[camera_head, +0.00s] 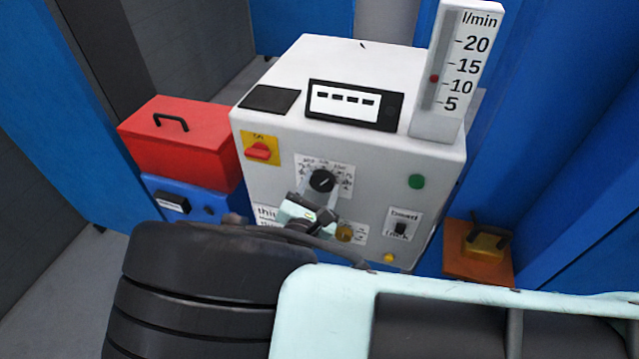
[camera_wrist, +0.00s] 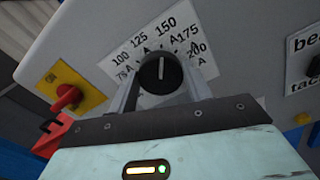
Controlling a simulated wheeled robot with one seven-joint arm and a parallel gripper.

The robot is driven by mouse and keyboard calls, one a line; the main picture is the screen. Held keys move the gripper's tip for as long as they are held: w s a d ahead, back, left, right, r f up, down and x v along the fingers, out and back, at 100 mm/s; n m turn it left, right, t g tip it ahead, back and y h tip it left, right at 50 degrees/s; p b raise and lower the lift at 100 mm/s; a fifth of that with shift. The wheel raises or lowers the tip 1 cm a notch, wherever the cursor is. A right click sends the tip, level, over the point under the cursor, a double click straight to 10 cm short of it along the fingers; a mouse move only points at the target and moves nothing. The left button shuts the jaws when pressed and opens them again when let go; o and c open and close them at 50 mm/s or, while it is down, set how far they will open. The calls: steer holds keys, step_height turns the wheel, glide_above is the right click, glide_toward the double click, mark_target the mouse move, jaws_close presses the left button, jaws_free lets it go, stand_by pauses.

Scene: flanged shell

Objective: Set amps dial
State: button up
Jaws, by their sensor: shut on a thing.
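The black round amps dial (camera_head: 322,181) sits on the front of the grey-white machine. My gripper (camera_wrist: 163,88) is shut on the dial (camera_wrist: 161,72), with one finger on each side of it. The scale plate (camera_wrist: 186,42) behind it shows 75 A, 100, 125, 150, 175 and 200 A. The dial's white mark points nearly straight up in the wrist view, roughly towards 150; its exact reading is hard to tell. In the head view, my gripper (camera_head: 319,190) reaches the dial from below and covers part of the plate.
A red ON switch (camera_head: 260,152) is left of the dial. A green button (camera_head: 416,181) and a bead/tack switch (camera_head: 400,228) are to the right. A flow gauge (camera_head: 455,75) stands on top. A red box (camera_head: 185,145) is at left, an orange block (camera_head: 478,255) at right.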

steer(key=n+p, duration=0.2)
steer(key=n, duration=0.4)
steer(key=shift+a+n, duration=0.1)
steer(key=shift+n, duration=0.2)
stand_by(0.5)
steer(key=o, duration=1)
steer(key=shift+s, duration=0.1)
